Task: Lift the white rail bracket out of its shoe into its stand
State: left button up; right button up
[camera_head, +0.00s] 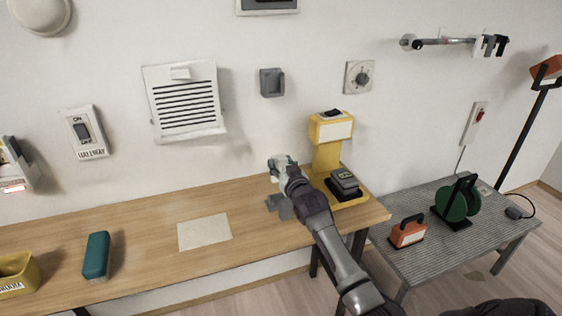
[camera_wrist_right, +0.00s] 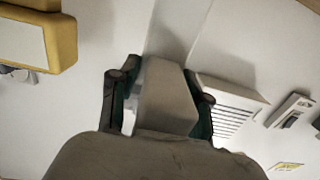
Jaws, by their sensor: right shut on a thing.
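My right gripper (camera_head: 283,166) is above the back of the wooden table, left of the yellow stand. In the right wrist view its fingers (camera_wrist_right: 160,92) are shut on a pale block-like piece, which looks like the white rail bracket (camera_wrist_right: 168,98). The fingers and the wrist hide part of it. A small grey block (camera_head: 279,206) is on the table just below the gripper; I cannot tell if it is the shoe or the bracket's stand. My left gripper is not in view.
The yellow stand (camera_head: 326,157) with a dark device (camera_head: 344,182) is close to the right of my gripper. A paper sheet (camera_head: 204,232) and a teal case (camera_head: 96,255) lie on the wooden table (camera_head: 150,222). A vented panel (camera_head: 186,102) is on the wall behind.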

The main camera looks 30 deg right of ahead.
notch_tip(320, 180, down, 5)
jog(key=b, duration=0.3)
jog(key=shift+f, duration=0.2)
jog(key=shift+p, duration=0.7)
dwell(1.3)
jog(key=shift+f+b, duration=1.35)
jog(key=shift+f, duration=0.6)
jog(key=o, duration=1.4)
jog(key=shift+s+f, duration=0.1)
jog(key=v, duration=1.2)
